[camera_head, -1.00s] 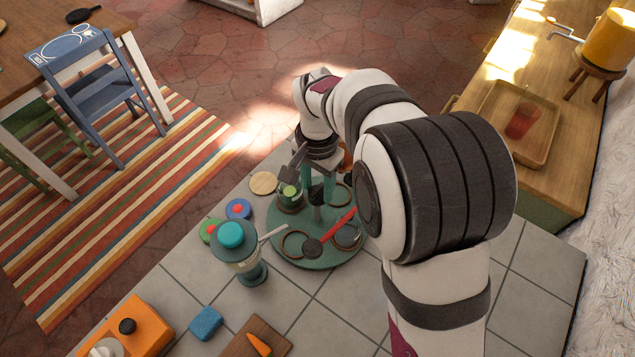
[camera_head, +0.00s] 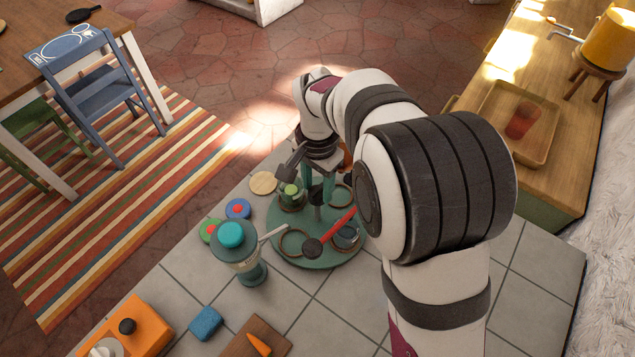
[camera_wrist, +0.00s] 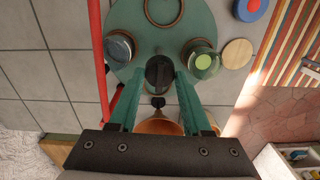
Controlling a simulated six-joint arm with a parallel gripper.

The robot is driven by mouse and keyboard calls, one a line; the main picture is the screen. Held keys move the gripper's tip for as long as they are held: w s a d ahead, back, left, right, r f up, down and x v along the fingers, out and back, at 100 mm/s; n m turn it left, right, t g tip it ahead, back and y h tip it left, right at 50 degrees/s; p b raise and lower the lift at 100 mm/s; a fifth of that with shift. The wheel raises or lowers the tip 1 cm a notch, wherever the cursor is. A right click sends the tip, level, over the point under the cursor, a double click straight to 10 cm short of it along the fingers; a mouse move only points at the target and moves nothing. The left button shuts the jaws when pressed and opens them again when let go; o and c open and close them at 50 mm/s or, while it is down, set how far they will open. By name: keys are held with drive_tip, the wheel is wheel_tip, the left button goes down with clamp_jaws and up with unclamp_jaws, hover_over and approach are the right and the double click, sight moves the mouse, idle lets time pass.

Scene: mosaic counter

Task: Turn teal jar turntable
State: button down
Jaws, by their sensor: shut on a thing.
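The teal turntable (camera_head: 320,256) lies on the tiled counter and also shows in the wrist view (camera_wrist: 123,74). A dark knob (camera_wrist: 158,73) stands at its middle. My gripper (camera_wrist: 159,76) points down over the turntable, its two teal fingers shut on the knob; in the head view my gripper (camera_head: 317,192) is partly hidden by my arm. A jar with a green lid (camera_wrist: 203,61) sits in one ring holder; it shows in the head view too (camera_head: 291,193). A glass jar (camera_wrist: 119,47) sits in another ring. The ring (camera_wrist: 163,10) at the picture's top is empty.
A red-handled tool (camera_head: 338,222) crosses above the turntable's edge. A teal-lidded blender-like jar (camera_head: 238,250) stands close to its front left. Round coloured discs (camera_head: 238,208) and a wooden disc (camera_head: 263,182) lie to its left. Bare tiles (camera_head: 350,295) lie in front.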

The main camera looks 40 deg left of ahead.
drive_tip(key=shift+m, duration=8.6)
drive_tip(key=shift+c, duration=1.7)
unclamp_jaws()
